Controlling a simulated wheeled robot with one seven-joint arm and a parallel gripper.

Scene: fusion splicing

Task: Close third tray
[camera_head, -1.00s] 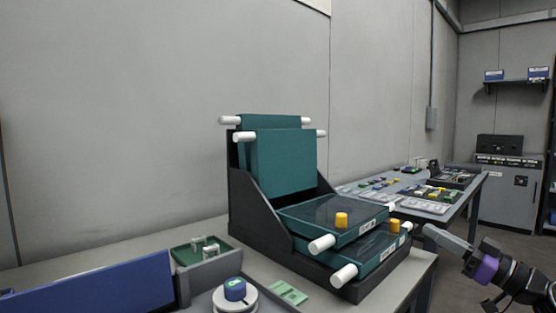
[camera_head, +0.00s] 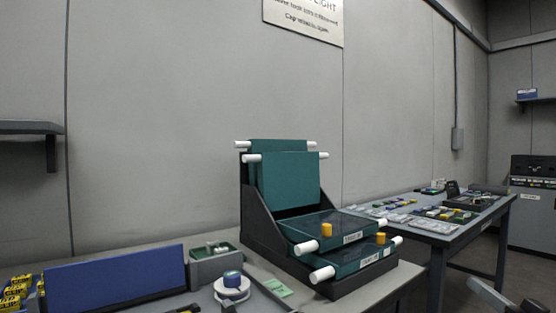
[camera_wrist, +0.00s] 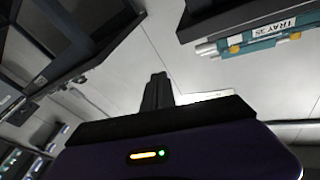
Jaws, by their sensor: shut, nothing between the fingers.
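A dark tray rack (camera_head: 262,228) stands on the bench with teal trays hinged in steps. Two trays at the back, a rear one (camera_head: 280,145) and one before it (camera_head: 290,182), stand upright. Two lower trays, an upper one (camera_head: 300,226) and a bottom one (camera_head: 350,262), lie tilted low with yellow knobs and white end rods. I cannot tell which is the third. In the wrist view a labelled tray edge (camera_wrist: 262,42) shows at the upper right. My gripper (camera_wrist: 158,90) is shut and empty, apart from the trays; part of my arm shows at the head view's lower right.
A second table (camera_head: 440,228) with small parts stands behind right. The floor gap right of the bench looks free.

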